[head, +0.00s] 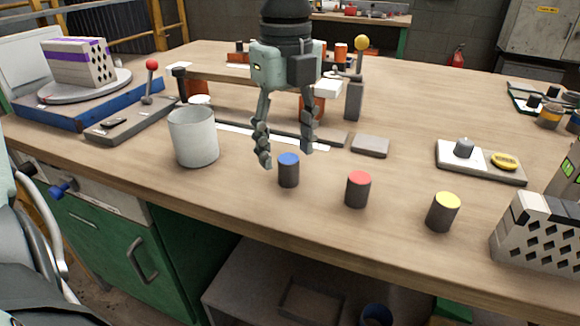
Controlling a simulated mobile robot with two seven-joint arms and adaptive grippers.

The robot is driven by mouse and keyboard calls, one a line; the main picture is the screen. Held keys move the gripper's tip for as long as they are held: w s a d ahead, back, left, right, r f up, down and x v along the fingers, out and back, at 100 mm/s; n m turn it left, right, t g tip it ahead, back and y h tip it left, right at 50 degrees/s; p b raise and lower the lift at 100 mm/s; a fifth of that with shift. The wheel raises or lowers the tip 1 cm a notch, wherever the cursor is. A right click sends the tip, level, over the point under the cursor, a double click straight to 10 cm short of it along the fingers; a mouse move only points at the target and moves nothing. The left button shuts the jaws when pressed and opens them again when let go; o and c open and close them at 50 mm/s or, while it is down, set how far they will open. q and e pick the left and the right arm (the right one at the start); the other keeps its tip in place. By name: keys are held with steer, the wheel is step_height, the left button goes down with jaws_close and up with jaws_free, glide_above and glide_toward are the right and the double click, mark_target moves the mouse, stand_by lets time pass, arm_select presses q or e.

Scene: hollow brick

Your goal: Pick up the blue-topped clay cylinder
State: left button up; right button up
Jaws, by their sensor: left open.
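The blue-topped clay cylinder (289,172) stands upright on the wooden workbench (250,195), a dark grey body with a blue top. My left gripper (285,158) points down above and around the cylinder's top, with its fingers spread and open. One fingertip is to the left of the blue top, the other to its right and a little behind in the picture. The gripper holds nothing. My right gripper is not in view.
A red-topped cylinder (358,190) and a yellow-topped cylinder (443,212) stand to the right. A white cup (194,136) is to the left. A flat grey block (370,146) lies behind, and a perforated brick (540,236) stands at the right edge. The bench front is clear.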

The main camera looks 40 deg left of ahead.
mark_target(289, 158)
arm_select(q)
steer(key=shift+w+f, duration=0.15)
steer(key=shift+f, duration=0.8)
steer(key=shift+w+f, duration=0.1)
steer(key=shift+f, duration=0.8)
jaws_close()
steer(key=shift+r, duration=0.1)
